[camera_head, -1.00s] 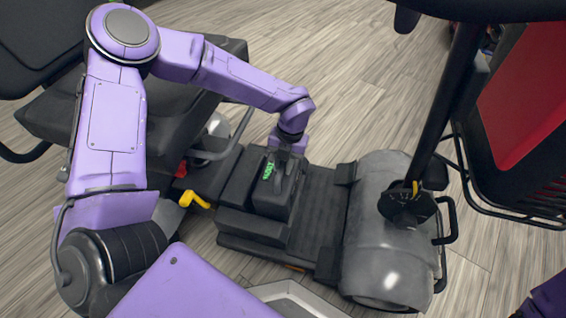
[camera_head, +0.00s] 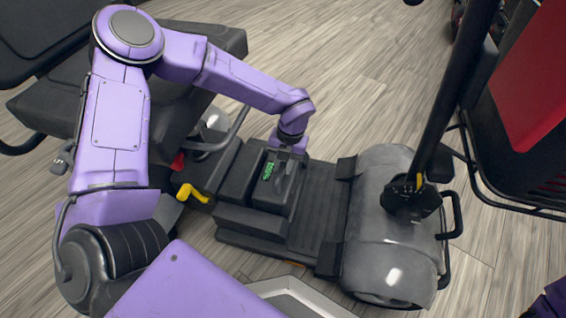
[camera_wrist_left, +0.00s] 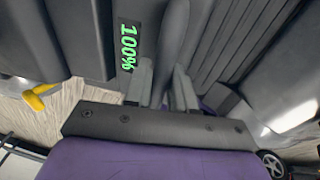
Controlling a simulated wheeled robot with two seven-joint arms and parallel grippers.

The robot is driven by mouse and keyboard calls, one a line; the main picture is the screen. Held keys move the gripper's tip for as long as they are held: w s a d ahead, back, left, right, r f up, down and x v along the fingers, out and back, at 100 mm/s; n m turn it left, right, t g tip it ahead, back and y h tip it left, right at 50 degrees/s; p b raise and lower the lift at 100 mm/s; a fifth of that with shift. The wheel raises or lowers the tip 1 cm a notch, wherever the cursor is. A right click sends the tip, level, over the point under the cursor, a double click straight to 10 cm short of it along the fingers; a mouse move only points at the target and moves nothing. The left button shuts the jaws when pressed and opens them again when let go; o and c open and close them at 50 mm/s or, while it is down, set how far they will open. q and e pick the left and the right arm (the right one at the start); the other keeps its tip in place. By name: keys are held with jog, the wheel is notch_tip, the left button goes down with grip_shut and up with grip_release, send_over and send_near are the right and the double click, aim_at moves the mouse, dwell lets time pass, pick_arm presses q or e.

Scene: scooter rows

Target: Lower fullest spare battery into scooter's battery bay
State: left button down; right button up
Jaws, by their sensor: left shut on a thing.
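The spare battery (camera_head: 283,190) is a dark block with a green readout of 100%; the readout also shows on the battery in the left wrist view (camera_wrist_left: 127,47). It sits low within the dark battery bay (camera_head: 238,178) on the scooter's floor, in front of the seat. Whether it touches the bay's bottom is hidden. My left gripper (camera_head: 289,153) reaches down from above and is shut on the battery's handle; its fingers show in the left wrist view (camera_wrist_left: 160,88). My right gripper is not in view.
The scooter's seat (camera_head: 190,105) is at the left, with a yellow lever (camera_head: 193,194) beside the bay. The grey front cover (camera_head: 385,235) and steering column (camera_head: 450,100) stand to the right.

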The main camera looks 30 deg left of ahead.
pick_arm(q)
jog(key=shift+s+f, duration=0.1)
jog(key=shift+f, duration=0.25)
dwell(0.7)
jog(key=c, duration=0.9)
grip_release()
jog(key=shift+a, duration=0.1)
jog(key=shift+o, duration=0.2)
jog(key=r+p, duration=0.1)
jog(key=r, duration=0.2)
jog(key=w+r+p, duration=0.1)
jog(key=r+p, duration=0.1)
jog(key=r, duration=0.1)
jog(key=r+p, duration=0.2)
jog(key=r, duration=0.1)
jog(key=shift+w+d+r, duration=0.2)
jog(key=shift+w+d, duration=0.05)
jog(key=shift+d, duration=0.1)
jog(key=shift+w+r, duration=0.1)
jog(key=shift+r, duration=0.4)
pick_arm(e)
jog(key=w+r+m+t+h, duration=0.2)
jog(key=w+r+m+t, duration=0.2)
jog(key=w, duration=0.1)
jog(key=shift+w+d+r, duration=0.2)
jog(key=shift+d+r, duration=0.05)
